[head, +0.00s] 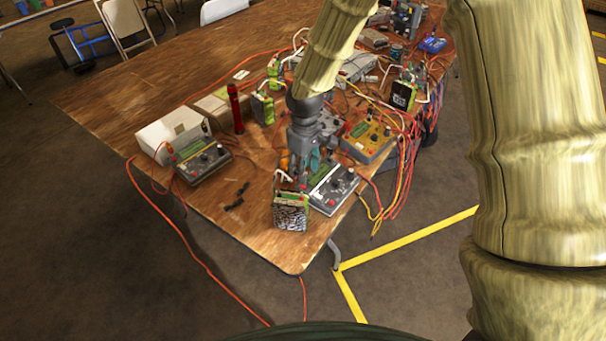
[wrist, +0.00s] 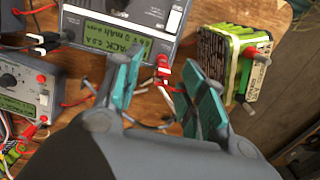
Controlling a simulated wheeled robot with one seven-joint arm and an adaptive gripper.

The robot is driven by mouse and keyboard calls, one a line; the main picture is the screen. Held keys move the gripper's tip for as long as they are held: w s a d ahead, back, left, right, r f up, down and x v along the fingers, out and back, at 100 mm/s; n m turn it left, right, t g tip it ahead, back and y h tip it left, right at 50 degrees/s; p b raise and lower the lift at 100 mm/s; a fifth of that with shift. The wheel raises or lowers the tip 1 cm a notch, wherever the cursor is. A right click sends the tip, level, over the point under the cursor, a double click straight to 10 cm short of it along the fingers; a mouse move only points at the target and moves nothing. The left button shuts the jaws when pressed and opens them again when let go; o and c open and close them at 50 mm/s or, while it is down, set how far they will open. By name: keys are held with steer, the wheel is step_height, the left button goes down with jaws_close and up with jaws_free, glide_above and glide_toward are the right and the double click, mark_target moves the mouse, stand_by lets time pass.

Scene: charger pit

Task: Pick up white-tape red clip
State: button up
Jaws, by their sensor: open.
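My gripper (head: 305,168) points down over the near end of the wooden table, between a charger and a battery pack. In the wrist view my gripper (wrist: 150,62) is open, with its two teal-padded fingers apart and nothing held. A small red clip with a white band (wrist: 163,68) shows at the tip of the right finger, by the charger's edge. The finger partly hides it, and I cannot tell whether they touch. A thin red wire lies on the wood between the fingers.
A grey charger with a green display (wrist: 118,36) stands just beyond the fingers. A green battery pack (wrist: 235,62) stands to the right; it also shows in the head view (head: 290,213). Another charger (wrist: 22,90) is at left. Bare wood (head: 255,245) lies at the front.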

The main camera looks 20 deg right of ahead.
steer(key=shift+a+f, duration=0.2)
steer(key=shift+f, duration=0.8)
steer(key=shift+f+p, duration=0.3)
steer(key=shift+f, duration=0.5)
steer(key=shift+c, duration=0.2)
steer(key=c, duration=0.9)
